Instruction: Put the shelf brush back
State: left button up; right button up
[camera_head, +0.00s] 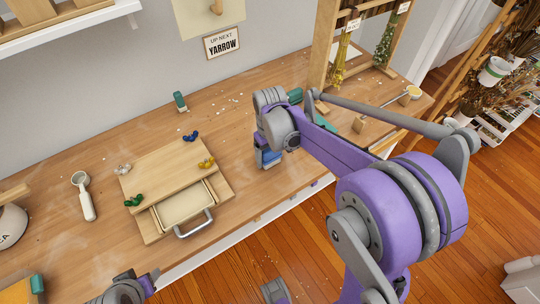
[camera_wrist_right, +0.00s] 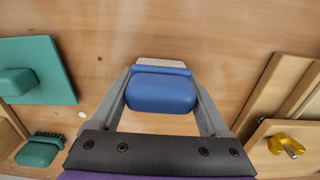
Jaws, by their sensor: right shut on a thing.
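My right gripper (camera_wrist_right: 162,100) is shut on a blue, rounded block with a pale strip along its far edge, which looks like a brush (camera_wrist_right: 160,92). In the head view the blue brush (camera_head: 268,158) is low at the front edge of the bench, under my right arm. Whether it touches the bench I cannot tell. A teal brush with dark bristles (camera_wrist_right: 40,150) lies at the lower left of the wrist view. My left gripper (camera_head: 135,286) is at the bottom left of the head view, its fingers not clear.
A wooden board with a drawer-like tray (camera_head: 187,204) and coloured clips stands left of my right gripper. A white scoop (camera_head: 83,196) lies further left. A wooden rack with dried flowers (camera_head: 325,50) stands behind.

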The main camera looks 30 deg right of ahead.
jog(key=shift+f, duration=0.15)
jog(key=o, duration=1.2)
jog(key=shift+c, duration=0.2)
